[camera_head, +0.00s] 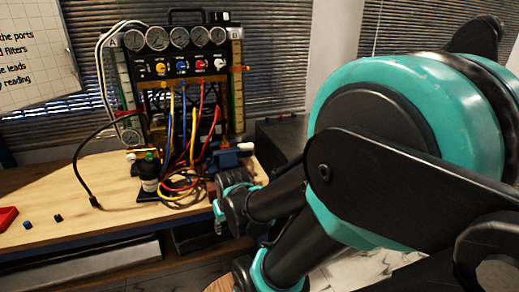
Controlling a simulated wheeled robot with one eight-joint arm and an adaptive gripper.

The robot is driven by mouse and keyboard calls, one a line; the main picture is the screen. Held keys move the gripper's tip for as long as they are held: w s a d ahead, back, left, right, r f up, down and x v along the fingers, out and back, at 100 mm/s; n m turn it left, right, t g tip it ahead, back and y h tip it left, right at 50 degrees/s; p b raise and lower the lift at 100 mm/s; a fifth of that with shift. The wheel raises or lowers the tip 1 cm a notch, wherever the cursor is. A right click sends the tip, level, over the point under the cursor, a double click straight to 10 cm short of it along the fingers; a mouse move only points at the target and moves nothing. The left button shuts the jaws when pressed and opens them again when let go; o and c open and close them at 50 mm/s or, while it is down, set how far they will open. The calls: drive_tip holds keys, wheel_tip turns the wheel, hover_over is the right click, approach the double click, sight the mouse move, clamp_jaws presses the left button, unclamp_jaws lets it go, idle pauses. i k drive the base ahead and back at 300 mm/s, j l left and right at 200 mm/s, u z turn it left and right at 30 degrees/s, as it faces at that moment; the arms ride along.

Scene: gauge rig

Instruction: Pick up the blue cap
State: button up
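A small blue piece (28,225), which looks like the blue cap, lies on the wooden bench top (110,215) at the left, near its front edge. It is too small for me to make out its shape. A larger blue part (228,158) sits at the right of the bench, below the gauge panel. My arm, teal and black, fills the right side and reaches down toward the right end of the bench. I cannot make out any fingertips. The visible parts of my arm are well to the right of the small blue piece.
A dark bottle (149,172), coiled coloured hoses (182,188) and a black lead (80,170) stand before the gauge rig (185,65). The left front bench is mostly clear.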

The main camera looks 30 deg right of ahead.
sight(27, 225)
drive_tip(key=i+j+z, duration=0.15)
drive_tip(key=j+z, duration=0.6)
drive_tip(key=i, duration=0.25)
drive_tip(key=k+u, duration=0.3)
drive_tip(key=k, duration=0.2)
drive_tip(key=i+u, duration=0.1)
drive_tip(key=u, duration=0.3)
drive_tip(key=i+u, duration=0.1)
drive_tip(key=u, duration=0.3)
drive_tip(key=l+u, duration=0.1)
drive_tip(key=u, duration=0.3)
drive_tip(key=i+l+u, duration=0.1)
drive_tip(key=u, duration=0.35)
drive_tip(key=i+l, duration=0.1)
drive_tip(key=j+z, duration=0.25)
drive_tip(key=j, duration=0.3)
drive_tip(key=i, duration=0.05)
